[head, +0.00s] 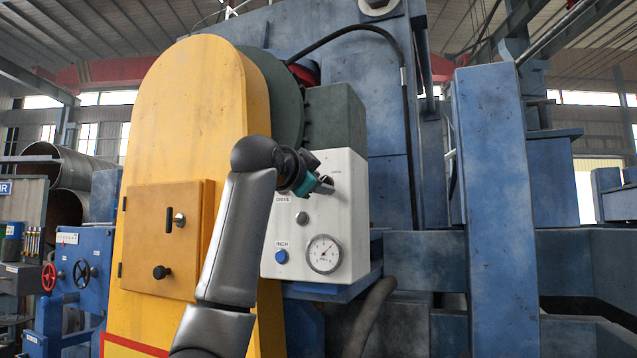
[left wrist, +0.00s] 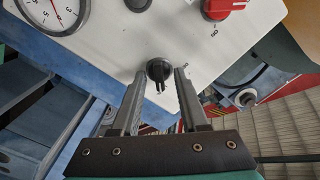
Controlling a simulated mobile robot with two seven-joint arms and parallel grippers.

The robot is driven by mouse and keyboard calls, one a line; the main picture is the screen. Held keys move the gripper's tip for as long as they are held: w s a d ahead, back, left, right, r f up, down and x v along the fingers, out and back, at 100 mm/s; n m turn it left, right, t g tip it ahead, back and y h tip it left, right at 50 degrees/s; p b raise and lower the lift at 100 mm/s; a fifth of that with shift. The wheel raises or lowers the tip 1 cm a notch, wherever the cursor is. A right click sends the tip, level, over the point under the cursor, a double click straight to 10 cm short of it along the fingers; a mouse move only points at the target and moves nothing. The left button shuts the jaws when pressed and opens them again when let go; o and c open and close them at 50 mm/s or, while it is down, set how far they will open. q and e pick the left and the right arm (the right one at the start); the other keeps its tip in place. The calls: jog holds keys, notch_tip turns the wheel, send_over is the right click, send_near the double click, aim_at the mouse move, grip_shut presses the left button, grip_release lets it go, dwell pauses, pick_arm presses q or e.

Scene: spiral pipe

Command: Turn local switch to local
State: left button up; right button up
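The white control panel (head: 344,225) stands at the middle of the head view. In the left wrist view, a black rotary switch (left wrist: 159,70) sits on the panel (left wrist: 110,40), near its edge. My left gripper (head: 318,186) is at the upper part of the panel. In the left wrist view, the two fingers of my left gripper (left wrist: 160,80) are apart, one on each side of the black switch, with small gaps showing. I cannot tell how deep they reach around it. The small label beside the switch is unreadable. My right gripper is not in view.
A red switch (left wrist: 226,7), marked ON, is near the black one. A round gauge (head: 323,254) and a blue INCH button (head: 281,256) are lower on the panel. A yellow housing (head: 188,120) stands left, with blue machine frame (head: 500,180) at right.

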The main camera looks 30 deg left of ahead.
pick_arm(q)
jog(key=s+d+b, duration=0.1)
jog(key=s+b, duration=0.5)
jog(key=s, duration=0.9)
jog(key=shift+s+b, duration=0.15)
jog(key=shift+b, duration=0.15)
